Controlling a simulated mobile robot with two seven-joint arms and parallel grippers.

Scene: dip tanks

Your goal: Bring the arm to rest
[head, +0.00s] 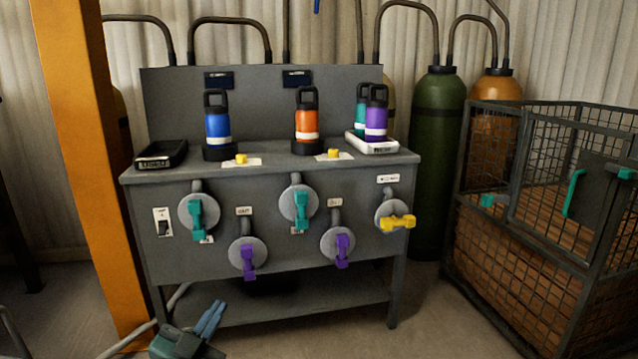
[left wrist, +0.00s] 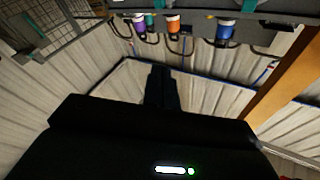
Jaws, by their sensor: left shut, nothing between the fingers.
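My left gripper (head: 209,318) shows at the bottom left of the head view, low in front of the grey bench (head: 270,171). Its blue-grey fingers are together with nothing between them. In the left wrist view the closed dark fingers (left wrist: 161,88) point away from the camera, and no object is at their tips. The gripper appears apart from the bench. My right gripper is not in either view.
The bench bears blue (head: 217,124), orange (head: 306,118), teal (head: 362,108) and purple (head: 376,122) bottles. Valve handles (head: 301,204) stick out of its front. An orange post (head: 85,150) stands left. A mesh cage (head: 545,210) and green cylinder (head: 436,150) stand right.

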